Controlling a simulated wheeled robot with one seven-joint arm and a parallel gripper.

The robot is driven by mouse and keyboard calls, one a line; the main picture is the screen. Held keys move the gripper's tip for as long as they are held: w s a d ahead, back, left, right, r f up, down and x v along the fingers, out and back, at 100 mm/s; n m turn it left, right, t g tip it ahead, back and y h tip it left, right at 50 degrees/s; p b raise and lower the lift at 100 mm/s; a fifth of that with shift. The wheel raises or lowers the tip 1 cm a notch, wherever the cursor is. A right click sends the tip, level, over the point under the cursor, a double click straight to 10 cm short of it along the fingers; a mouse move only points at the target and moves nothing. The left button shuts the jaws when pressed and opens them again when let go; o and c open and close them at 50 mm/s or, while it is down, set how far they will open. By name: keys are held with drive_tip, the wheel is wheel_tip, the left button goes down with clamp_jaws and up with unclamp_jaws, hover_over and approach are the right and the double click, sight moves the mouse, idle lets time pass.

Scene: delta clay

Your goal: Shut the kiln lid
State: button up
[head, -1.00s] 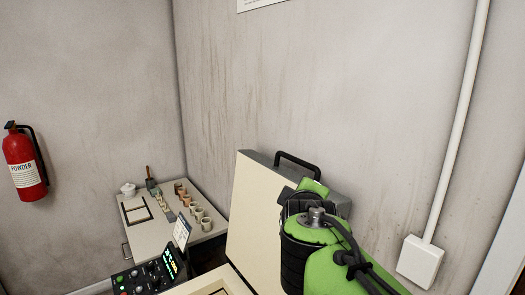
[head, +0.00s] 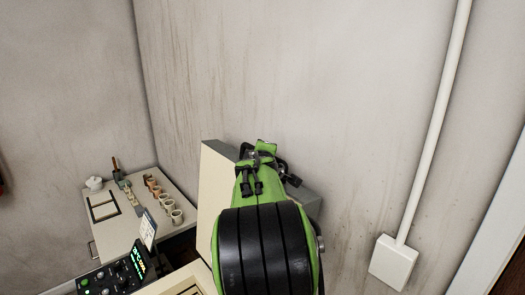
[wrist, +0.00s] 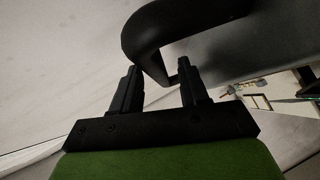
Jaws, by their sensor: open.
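The kiln lid (head: 212,180) stands raised, its cream inner face to the left and its grey edge to the right. Its black handle (head: 292,180) is at the top, partly hidden by my arm. In the wrist view the handle (wrist: 145,38) curves in front of my gripper (wrist: 157,68), and one leg of it shows between the two spread fingers. I cannot tell whether the fingers touch it. The grey lid (wrist: 240,45) fills the upper right of that view. Part of the kiln body (head: 172,288) shows below the lid; my arm hides the rest.
A control box (head: 112,275) with a lit display stands left of the kiln. Behind it a side table (head: 118,230) holds several small cups (head: 167,204) and a white pot (head: 94,184). A wall (head: 330,80) rises close behind the lid, with a conduit box (head: 392,262) at right.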

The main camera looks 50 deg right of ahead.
drive_tip(key=shift+x, duration=1.1)
drive_tip(key=shift+s+a, duration=0.1)
drive_tip(key=shift+c, duration=1.3)
clamp_jaws()
